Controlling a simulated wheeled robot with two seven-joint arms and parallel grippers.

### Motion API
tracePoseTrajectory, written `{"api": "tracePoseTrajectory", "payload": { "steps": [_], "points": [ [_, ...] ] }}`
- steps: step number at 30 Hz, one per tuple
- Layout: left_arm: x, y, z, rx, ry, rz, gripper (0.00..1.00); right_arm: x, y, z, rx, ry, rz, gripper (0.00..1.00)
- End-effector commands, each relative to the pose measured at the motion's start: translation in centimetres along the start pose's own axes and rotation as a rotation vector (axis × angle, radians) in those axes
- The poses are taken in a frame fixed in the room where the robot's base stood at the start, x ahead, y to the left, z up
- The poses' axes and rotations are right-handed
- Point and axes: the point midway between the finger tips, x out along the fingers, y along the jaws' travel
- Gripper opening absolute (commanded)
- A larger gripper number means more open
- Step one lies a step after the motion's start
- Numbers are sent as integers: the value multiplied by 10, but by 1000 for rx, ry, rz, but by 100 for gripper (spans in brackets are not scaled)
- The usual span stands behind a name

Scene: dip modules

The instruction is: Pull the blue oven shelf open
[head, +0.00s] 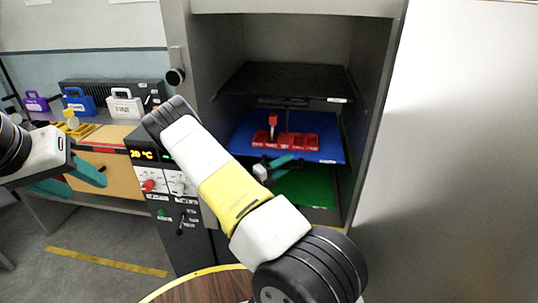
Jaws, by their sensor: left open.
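The oven (203,60) is a grey open-fronted cabinet with shelves stacked inside. The blue shelf (243,138) lies between a black shelf above and a green one below, and it carries a red holder (290,141) with a red upright piece. My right gripper (287,161), with teal fingers, is at the blue shelf's front edge, left of its middle. My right arm hides part of it, so I cannot tell whether it grips or touches the shelf. My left gripper (78,181) is open at the left, before the bench, away from the oven.
The black shelf (275,82) and green shelf (318,187) are close above and below. A control panel (165,180) stands left of the oven. A bench holds purple, blue and white cases (124,106). A round wooden tabletop (205,289) is at the bottom.

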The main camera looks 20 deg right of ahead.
Motion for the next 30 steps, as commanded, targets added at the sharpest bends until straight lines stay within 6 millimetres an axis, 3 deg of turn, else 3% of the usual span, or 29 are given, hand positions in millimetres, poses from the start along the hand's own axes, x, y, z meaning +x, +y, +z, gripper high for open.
{"api": "tracePoseTrajectory", "payload": {
  "steps": [11, 17, 30],
  "points": [
    [0, 0, 0, 0, 0, 0, 47, 8, 0, 0, 1, 1, 0, 38],
    [0, 0, 0, 0, 0, 0, 47, 8, 0, 0, 1, 1, 0, 0],
    [0, 0, 0, 0, 0, 0, 47, 8, 0, -1, 0, 1, 1, 0]
  ]
}}
